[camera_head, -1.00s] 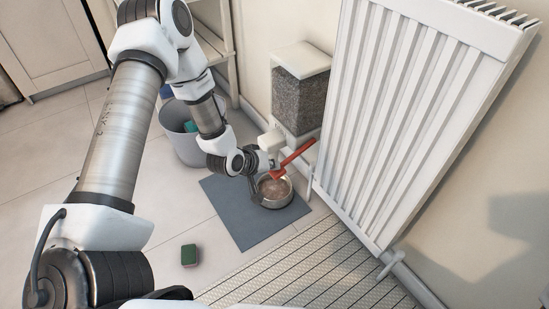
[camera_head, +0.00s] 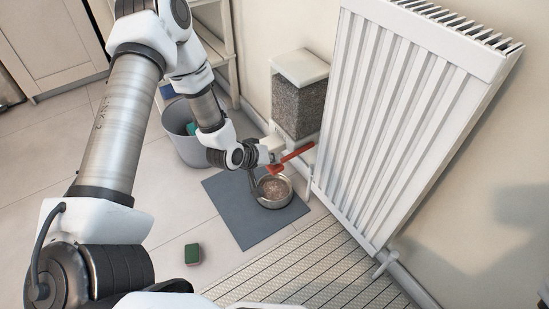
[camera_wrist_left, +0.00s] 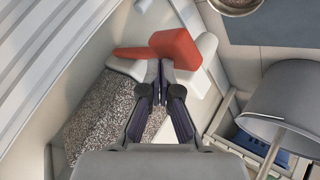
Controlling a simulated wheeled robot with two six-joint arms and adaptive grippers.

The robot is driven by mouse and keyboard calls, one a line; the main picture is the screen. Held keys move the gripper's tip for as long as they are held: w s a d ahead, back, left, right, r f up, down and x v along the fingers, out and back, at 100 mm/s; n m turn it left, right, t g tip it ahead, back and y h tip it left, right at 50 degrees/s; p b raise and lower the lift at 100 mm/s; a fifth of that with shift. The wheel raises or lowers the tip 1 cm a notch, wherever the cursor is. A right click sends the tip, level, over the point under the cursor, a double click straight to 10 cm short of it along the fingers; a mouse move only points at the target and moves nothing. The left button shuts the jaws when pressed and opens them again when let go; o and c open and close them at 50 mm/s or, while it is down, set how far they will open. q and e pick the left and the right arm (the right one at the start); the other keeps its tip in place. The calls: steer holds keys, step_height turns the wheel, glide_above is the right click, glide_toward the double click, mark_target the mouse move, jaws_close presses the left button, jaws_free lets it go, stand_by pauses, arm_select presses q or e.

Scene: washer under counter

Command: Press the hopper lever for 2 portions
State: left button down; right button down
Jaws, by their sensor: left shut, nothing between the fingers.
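The hopper (camera_head: 299,98) is a clear box of grey-brown kibble with a pale lid, against the wall left of the radiator. Its red lever (camera_head: 293,157) sticks out below it, above a metal bowl (camera_head: 274,192) that has some food in it. In the left wrist view the red lever (camera_wrist_left: 176,46) lies just beyond my fingertips, and the bowl (camera_wrist_left: 236,3) shows at the top edge. My left gripper (camera_wrist_left: 160,64) is shut and empty, with its tips at or very near the lever; I cannot tell if they touch. My right gripper is not in view.
The bowl stands on a dark grey mat (camera_head: 238,222). A white radiator (camera_head: 405,130) is close on the right. A grey bucket (camera_head: 184,140) stands at the left, and a green sponge (camera_head: 193,254) lies on the floor. A slatted mat (camera_head: 310,270) is in front.

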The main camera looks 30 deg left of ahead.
arm_select(q)
steer(key=shift+r+p, duration=0.7)
steer(key=shift+r, duration=0.25)
step_height(320, 180, up, 5)
steer(key=p, duration=0.4)
steer(key=shift+p, duration=0.4)
steer(key=shift+s+f, duration=0.1)
